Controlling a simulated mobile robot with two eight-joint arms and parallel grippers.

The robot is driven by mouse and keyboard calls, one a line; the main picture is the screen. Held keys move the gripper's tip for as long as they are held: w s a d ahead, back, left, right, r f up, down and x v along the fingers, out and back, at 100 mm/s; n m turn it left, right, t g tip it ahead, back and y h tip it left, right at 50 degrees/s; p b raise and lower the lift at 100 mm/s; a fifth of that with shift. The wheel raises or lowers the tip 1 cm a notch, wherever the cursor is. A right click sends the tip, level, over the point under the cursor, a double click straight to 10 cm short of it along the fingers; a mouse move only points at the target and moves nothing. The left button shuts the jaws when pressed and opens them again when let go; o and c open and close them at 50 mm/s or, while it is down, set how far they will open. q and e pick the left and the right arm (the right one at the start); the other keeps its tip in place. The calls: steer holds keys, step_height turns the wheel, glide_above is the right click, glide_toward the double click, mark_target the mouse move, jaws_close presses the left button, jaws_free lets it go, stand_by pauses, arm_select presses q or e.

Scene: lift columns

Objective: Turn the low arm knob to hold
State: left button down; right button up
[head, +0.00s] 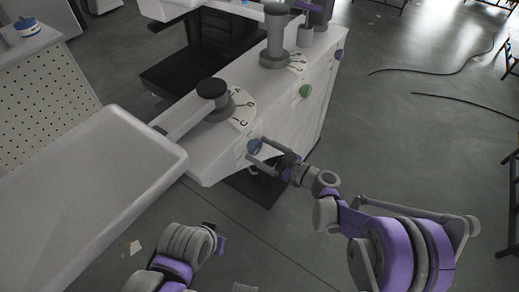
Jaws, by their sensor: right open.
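A blue knob (254,146) sits on the front face of the white machine body (215,160), at its near end. A low horizontal arm (185,117) with a dark round cap (212,88) lies above it, over a white lettered dial (243,108). A green knob (305,91) and a purple knob (339,54) sit further along the same face. My right gripper (257,151) is open, with its fingertips at the blue knob, one on each side. I cannot tell whether they touch it. Part of my left arm shows at the bottom; its gripper is not visible.
A large white panel (90,195) extends at the left, by a perforated cabinet (45,100). A grey column (275,40) rises from the machine with another dial. Dark cables (440,72) lie on the floor at the right. The floor in front is mostly clear.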

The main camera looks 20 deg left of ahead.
steer(key=shift+w+a, duration=0.2)
steer(key=shift+a, duration=0.25)
steer(key=shift+c, duration=0.2)
steer(key=c, duration=1.3)
